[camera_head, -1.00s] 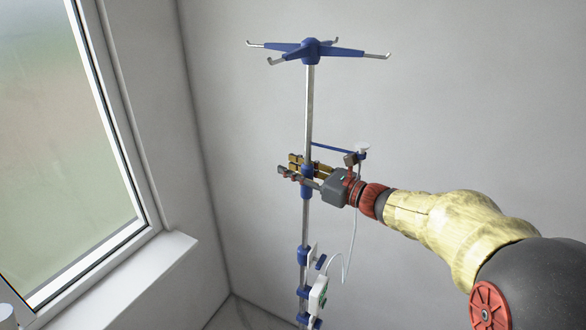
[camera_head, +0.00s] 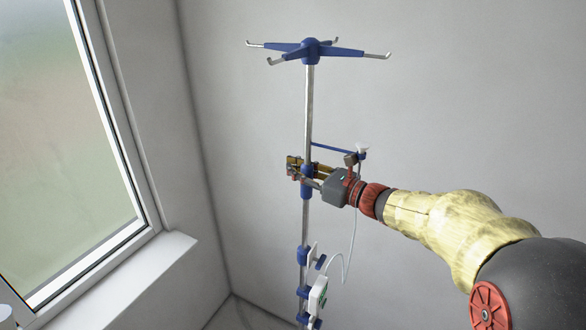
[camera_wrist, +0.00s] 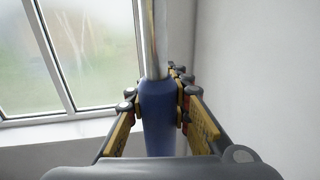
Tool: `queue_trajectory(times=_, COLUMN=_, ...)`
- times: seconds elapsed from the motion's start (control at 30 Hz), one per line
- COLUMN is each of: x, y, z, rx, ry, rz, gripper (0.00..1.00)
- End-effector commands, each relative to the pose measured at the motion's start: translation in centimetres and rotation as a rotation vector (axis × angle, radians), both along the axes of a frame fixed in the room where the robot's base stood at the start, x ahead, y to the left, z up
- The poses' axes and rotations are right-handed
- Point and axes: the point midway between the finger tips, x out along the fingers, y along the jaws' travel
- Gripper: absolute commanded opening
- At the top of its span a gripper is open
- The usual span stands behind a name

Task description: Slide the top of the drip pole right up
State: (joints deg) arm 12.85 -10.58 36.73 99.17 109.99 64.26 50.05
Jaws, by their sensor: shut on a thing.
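The drip pole (camera_head: 308,115) stands upright in the corner, with a blue four-armed hook top (camera_head: 310,50) above my gripper. My gripper (camera_head: 300,170) reaches in from the right at a blue collar partway up the pole. In the wrist view the blue collar (camera_wrist: 157,105) stands between the two yellow-padded fingers, and the metal pole (camera_wrist: 153,40) rises out of it. My gripper is shut on the collar. The fingers hide part of the collar in the head view.
A thin blue side arm (camera_head: 336,150) sticks out to the right above my gripper. A white pump box (camera_head: 317,295) with a hanging tube is clamped lower on the pole. A window (camera_head: 65,150) and sill (camera_head: 130,270) are at the left. Bare wall lies behind.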

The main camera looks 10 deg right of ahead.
Motion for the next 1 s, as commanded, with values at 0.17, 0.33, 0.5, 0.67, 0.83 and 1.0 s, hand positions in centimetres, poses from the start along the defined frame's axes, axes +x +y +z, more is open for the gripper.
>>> queue_trajectory(times=0.17, x=0.0, y=0.1, z=1.4, rx=0.001, ry=-0.002, rz=0.002, gripper=0.0)
queue_trajectory(times=0.33, x=0.0, y=0.1, z=5.3, rx=0.0, ry=-0.008, rz=0.002, gripper=0.0)
queue_trajectory(times=0.5, x=-0.1, y=0.1, z=10.3, rx=0.0, ry=-0.01, rz=0.002, gripper=0.0)
queue_trajectory(times=0.67, x=-0.1, y=0.1, z=14.6, rx=0.0, ry=-0.01, rz=0.002, gripper=0.0)
queue_trajectory(times=0.83, x=-0.1, y=0.1, z=17.9, rx=0.0, ry=-0.007, rz=0.002, gripper=0.0)
queue_trajectory(times=1.0, x=-0.1, y=0.1, z=19.9, rx=0.0, ry=-0.006, rz=0.002, gripper=0.0)
